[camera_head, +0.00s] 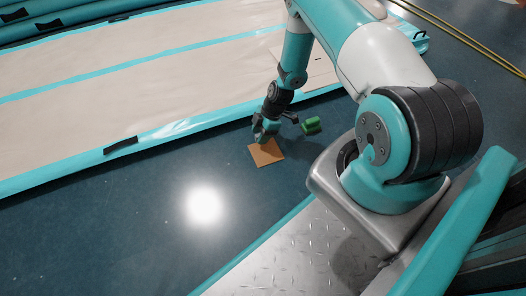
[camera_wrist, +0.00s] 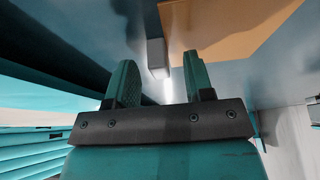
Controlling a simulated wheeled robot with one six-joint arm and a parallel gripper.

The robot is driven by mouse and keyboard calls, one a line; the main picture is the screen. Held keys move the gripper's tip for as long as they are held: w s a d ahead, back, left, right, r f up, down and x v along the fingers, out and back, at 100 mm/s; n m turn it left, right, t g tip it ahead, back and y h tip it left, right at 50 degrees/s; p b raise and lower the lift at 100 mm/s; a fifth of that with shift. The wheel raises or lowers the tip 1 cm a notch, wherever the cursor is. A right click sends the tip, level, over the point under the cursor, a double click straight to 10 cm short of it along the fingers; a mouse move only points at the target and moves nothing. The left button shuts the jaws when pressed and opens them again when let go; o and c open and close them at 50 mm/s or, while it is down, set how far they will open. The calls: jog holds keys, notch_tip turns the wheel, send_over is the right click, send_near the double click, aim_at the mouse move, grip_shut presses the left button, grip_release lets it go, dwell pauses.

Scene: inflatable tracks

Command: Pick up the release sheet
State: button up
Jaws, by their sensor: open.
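A flat brown-orange square, which I take to be the release sheet (camera_head: 267,154), lies on the dark blue floor beside the inflatable track. My gripper (camera_head: 263,137) is at its far edge in the head view and hides a little of that edge. In the wrist view the sheet (camera_wrist: 232,28) spreads across the top right, beyond the right finger. My gripper (camera_wrist: 160,78) shows two teal fingers standing apart, with no sheet seen between them. I cannot tell whether a finger touches the sheet.
A small green object (camera_head: 311,126) is to the right of the sheet. The beige track with teal edges (camera_head: 120,88) lies behind and left. A metal tread plate (camera_head: 290,252) is in the foreground. The floor left of the sheet is clear, with a bright glare spot.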

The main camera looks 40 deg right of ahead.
grip_shut()
jog(key=shift+r, duration=0.15)
